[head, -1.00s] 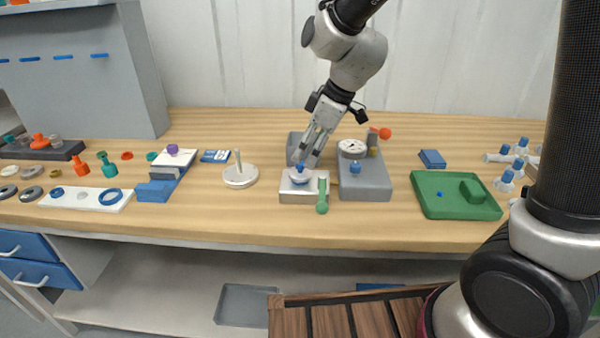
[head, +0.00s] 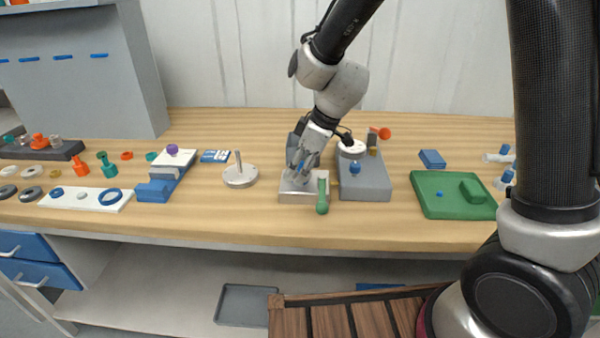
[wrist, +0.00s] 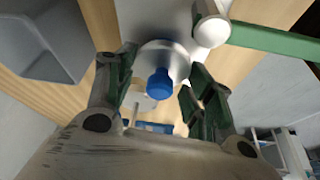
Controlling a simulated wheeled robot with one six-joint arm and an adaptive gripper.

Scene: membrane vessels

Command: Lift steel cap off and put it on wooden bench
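The steel cap (wrist: 161,55) is a round silvery dome with a blue knob (wrist: 159,84) on top. It sits on a pale block-shaped holder (head: 304,195) on the wooden bench (head: 255,220). My gripper (wrist: 157,88) is over the cap, its two fingers on either side of the blue knob. The fingers are apart, with visible gaps to the knob in the wrist view. In the head view my gripper (head: 298,172) hides most of the cap.
A green-handled lever (head: 322,195) is at the holder's right side. A grey box with a gauge (head: 365,182) stands close to the right. A grey bin (wrist: 40,40) is behind the holder. A round base with an upright pin (head: 240,176) is to the left. Bench space in front is clear.

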